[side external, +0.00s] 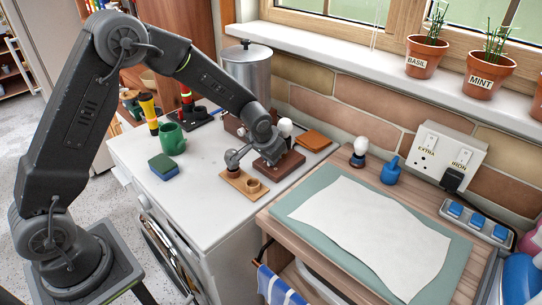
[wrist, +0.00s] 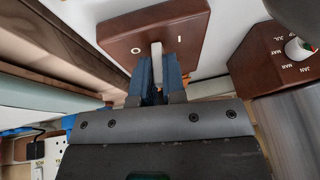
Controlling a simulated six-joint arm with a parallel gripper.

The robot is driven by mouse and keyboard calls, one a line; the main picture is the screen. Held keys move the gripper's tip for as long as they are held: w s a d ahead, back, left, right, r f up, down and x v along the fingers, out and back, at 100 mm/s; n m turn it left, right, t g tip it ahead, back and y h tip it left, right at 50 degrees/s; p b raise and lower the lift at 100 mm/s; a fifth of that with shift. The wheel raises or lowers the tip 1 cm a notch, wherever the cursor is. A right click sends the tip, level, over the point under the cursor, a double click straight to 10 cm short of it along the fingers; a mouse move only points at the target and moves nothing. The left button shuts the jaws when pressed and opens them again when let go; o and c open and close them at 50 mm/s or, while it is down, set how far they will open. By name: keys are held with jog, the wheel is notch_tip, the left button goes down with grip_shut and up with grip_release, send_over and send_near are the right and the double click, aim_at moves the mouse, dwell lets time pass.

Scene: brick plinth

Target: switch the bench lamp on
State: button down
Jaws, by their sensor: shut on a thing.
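A brown switch box (side external: 285,166) lies on the white worktop; it also shows in the wrist view (wrist: 120,32). Its face has an "O" mark on the left and an "I" mark on the right in the wrist view. A pale lever (wrist: 157,49) stands up between the marks. My gripper (wrist: 157,66) is shut on the lever, with a blue finger on each side. In the side view my gripper (side external: 271,157) is low over the box and hides the lever. A white bulb (side external: 285,126) stands just behind it. I cannot tell whether it glows.
A second bulb (side external: 360,146) stands on the wooden bench beside a blue bottle (side external: 390,171). A dial block with month names (wrist: 270,55) is close by.

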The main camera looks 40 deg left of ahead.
jog(key=shift+s+h, duration=0.1)
jog(key=shift+h, duration=0.2)
jog(key=shift+a+h, duration=0.15)
jog(key=shift+h, duration=0.25)
jog(key=c, duration=1.2)
grip_release()
jog(key=shift+r, duration=0.1)
jog(key=v, duration=1.3)
jog(key=shift+r, duration=0.25)
jog(key=shift+s, duration=0.15)
jog(key=s+d+r, duration=0.1)
jog(key=s+r, duration=0.3)
jog(key=s, duration=0.8)
jog(key=s+d+r+t, duration=0.1)
jog(key=s+r, duration=0.3)
jog(key=s, duration=0.9)
jog(key=shift+d+r, duration=0.15)
jog(key=shift+d, duration=0.1)
